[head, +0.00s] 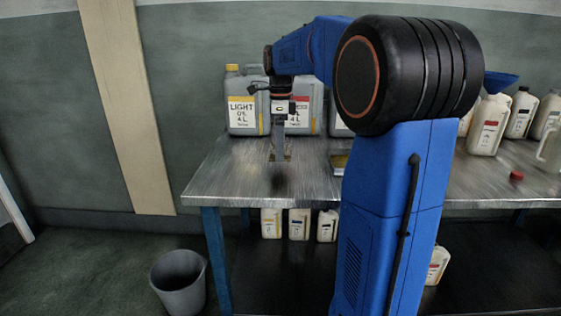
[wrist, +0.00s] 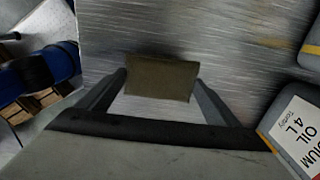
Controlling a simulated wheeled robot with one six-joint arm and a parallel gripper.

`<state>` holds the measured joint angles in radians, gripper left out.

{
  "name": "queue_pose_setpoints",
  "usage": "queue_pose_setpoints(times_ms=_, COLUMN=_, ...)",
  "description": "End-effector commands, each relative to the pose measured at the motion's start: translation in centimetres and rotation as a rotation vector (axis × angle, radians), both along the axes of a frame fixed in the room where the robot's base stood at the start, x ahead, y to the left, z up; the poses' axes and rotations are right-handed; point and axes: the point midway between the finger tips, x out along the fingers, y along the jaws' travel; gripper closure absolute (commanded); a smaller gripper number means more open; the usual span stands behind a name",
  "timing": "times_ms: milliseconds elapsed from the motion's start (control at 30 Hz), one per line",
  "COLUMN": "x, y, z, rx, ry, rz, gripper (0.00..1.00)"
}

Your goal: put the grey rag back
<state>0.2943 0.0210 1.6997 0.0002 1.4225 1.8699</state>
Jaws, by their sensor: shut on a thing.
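My gripper (head: 280,155) is low over the left part of the metal table, fingers pointing down. In the wrist view, a small flat folded rag (wrist: 160,78) sits between the fingertips, and the jaws are shut on it. It looks dull olive-grey here rather than plain grey.
Grey oil cans, one labelled LIGHT OIL 4L (head: 243,105), stand behind my gripper. White bottles (head: 488,125) and a red cap (head: 516,175) are at the right of the table (head: 225,178). A grey bin (head: 180,285) stands on the floor. The table's left front is clear.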

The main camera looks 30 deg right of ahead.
Motion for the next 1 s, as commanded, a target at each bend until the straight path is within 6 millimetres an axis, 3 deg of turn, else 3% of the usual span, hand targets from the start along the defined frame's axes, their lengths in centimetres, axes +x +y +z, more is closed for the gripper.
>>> queue_pose_setpoints(times_ms=500, x=0.0, y=0.0, z=-4.9, rx=0.001, ry=0.001, rz=-0.001, gripper=0.33)
queue_pose_setpoints(times_ms=900, x=0.0, y=0.0, z=-5.3, rx=-0.001, ry=-0.001, rz=-0.001, gripper=0.33)
queue_pose_setpoints(times_ms=933, x=0.0, y=0.0, z=-5.3, rx=-0.001, ry=-0.001, rz=-0.001, gripper=0.08)
queue_pose_setpoints(times_ms=967, x=0.0, y=0.0, z=-5.3, rx=-0.001, ry=-0.001, rz=-0.001, gripper=0.01)
queue_pose_setpoints(times_ms=1000, x=0.0, y=0.0, z=-5.3, rx=-0.001, ry=-0.001, rz=-0.001, gripper=0.00)
